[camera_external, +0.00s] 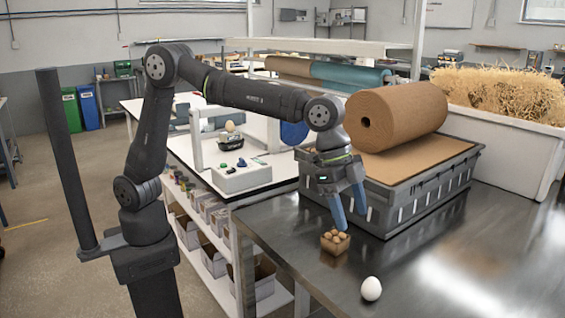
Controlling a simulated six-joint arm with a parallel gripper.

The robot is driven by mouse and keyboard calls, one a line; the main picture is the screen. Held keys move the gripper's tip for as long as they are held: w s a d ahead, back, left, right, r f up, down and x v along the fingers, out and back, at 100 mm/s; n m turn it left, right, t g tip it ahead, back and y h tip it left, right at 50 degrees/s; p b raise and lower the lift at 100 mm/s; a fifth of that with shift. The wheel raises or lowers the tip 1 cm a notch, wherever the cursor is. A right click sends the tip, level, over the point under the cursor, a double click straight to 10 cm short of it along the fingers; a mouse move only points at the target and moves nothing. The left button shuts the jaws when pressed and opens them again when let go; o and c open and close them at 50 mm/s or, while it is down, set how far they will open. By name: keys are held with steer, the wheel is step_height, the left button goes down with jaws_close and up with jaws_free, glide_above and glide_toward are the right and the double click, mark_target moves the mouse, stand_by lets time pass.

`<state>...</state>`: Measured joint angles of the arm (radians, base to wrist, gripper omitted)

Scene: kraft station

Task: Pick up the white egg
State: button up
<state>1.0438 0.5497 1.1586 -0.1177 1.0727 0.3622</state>
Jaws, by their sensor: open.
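The white egg (371,289) lies alone on the dark metal tabletop near the front edge, with nothing touching it. My gripper (350,220) has blue fingers that point down, and it is open. It hangs above and behind a small brown carton (335,242) holding several brown eggs, to the upper left of the white egg. The gap between the fingers looks empty. How far the fingertips are from the carton is hard to tell from this view.
A grey crate (405,205) with a large brown paper roll (397,115) on top stands right behind my gripper. A white bin of straw-like filler (500,128) is at the back right. The dark tabletop (450,270) right of the white egg is clear.

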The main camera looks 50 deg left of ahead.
steer(key=s+f+n+t, duration=0.1)
steer(key=s+n+t, duration=0.1)
steer(key=s+n, duration=0.15)
steer(key=n+t, duration=0.1)
steer(key=n, duration=0.2)
glide_toward(368, 279)
steer(key=x, duration=0.6)
steer(key=shift+w+d+f, duration=0.1)
steer(key=shift+w+f, duration=0.1)
steer(key=shift+x, duration=2.7)
steer(key=shift+s+d, duration=0.1)
steer(key=shift+s, duration=0.05)
steer(key=c, duration=0.8)
